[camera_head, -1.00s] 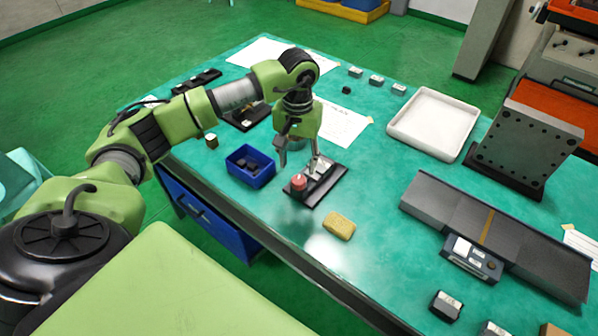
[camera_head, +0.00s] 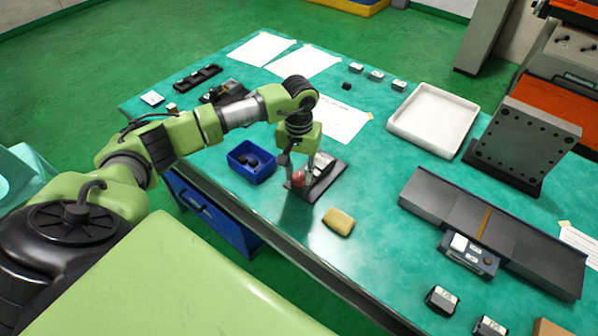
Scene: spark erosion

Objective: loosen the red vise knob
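The red vise knob (camera_head: 298,179) is at the near end of a small vise (camera_head: 322,172) on a dark base plate, on the green table. My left gripper (camera_head: 298,182) points down over the knob, with a finger on either side of it. The fingers look apart, but the view is too small to tell whether they touch the knob. The gripper hides part of the knob and of the vise. My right gripper is not in view.
A blue bin (camera_head: 251,162) with dark pieces stands left of the vise. A yellow sponge (camera_head: 338,221) lies to its right front. A white tray (camera_head: 433,119) and a grey plate device (camera_head: 495,232) are farther right. Bare table lies between them.

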